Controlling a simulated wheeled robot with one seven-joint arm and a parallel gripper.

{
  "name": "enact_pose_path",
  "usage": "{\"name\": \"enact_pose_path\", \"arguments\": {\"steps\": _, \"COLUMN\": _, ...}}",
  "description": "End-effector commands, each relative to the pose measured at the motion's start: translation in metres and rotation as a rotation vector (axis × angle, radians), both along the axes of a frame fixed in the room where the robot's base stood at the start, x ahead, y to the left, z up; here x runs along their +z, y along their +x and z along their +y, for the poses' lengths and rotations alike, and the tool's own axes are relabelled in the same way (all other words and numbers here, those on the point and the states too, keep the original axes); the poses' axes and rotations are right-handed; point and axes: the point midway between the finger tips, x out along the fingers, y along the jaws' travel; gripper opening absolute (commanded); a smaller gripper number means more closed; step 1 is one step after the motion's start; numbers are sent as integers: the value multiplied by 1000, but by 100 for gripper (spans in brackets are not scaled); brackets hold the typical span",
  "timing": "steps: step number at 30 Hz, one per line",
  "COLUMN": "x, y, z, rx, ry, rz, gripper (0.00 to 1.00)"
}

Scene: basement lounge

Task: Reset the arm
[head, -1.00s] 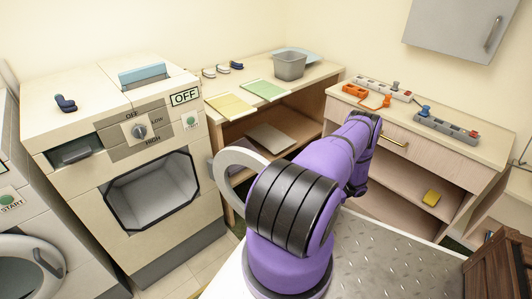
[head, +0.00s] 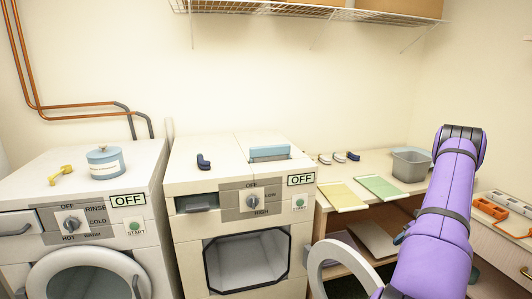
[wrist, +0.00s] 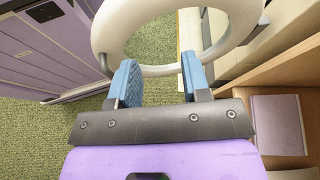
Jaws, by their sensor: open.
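My purple arm rises at the right of the head view, with a dark joint at its top. My gripper (wrist: 158,78) is open in the wrist view, its two blue-padded fingers apart with no object gripped. A white ring-shaped door (wrist: 180,35) lies just past the fingertips; I cannot tell whether they touch it. A similar white ring (head: 341,268) stands open in front of the middle machine (head: 244,215) in the head view. In the head view my gripper cannot be made out clearly.
A washer (head: 85,220) stands at left with a blue-lidded jar (head: 105,162) on top. A wooden table (head: 375,165) at right holds yellow and green folders and a grey bin (head: 411,164). A drawer cabinet (head: 500,240) is beyond my arm. A wire shelf (head: 300,12) hangs above.

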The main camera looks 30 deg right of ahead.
Motion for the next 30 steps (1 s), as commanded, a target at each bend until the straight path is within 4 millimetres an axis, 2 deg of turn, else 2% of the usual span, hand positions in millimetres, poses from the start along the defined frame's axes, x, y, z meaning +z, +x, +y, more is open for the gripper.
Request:
{"name": "enact_pose_path", "arguments": {"steps": 1, "x": 22, "y": 16, "z": 6, "rx": 40, "ry": -38, "rz": -3, "gripper": 44}}
{"name": "enact_pose_path", "arguments": {"steps": 6, "x": 82, "y": 57, "z": 31, "rx": 157, "ry": -153, "rz": -15, "gripper": 44}}
{"name": "enact_pose_path", "arguments": {"steps": 11, "x": 136, "y": 91, "z": 63, "rx": 267, "ry": -264, "rz": -35, "gripper": 44}}
{"name": "enact_pose_path", "arguments": {"steps": 15, "x": 181, "y": 114, "z": 97, "rx": 362, "ry": -358, "rz": -62, "gripper": 44}}
{"name": "enact_pose_path", "arguments": {"steps": 23, "x": 256, "y": 142, "z": 170, "rx": 534, "ry": -535, "rz": -131, "gripper": 44}}
{"name": "enact_pose_path", "arguments": {"steps": 30, "x": 315, "y": 147, "z": 243, "rx": 685, "ry": -694, "rz": -218, "gripper": 44}}
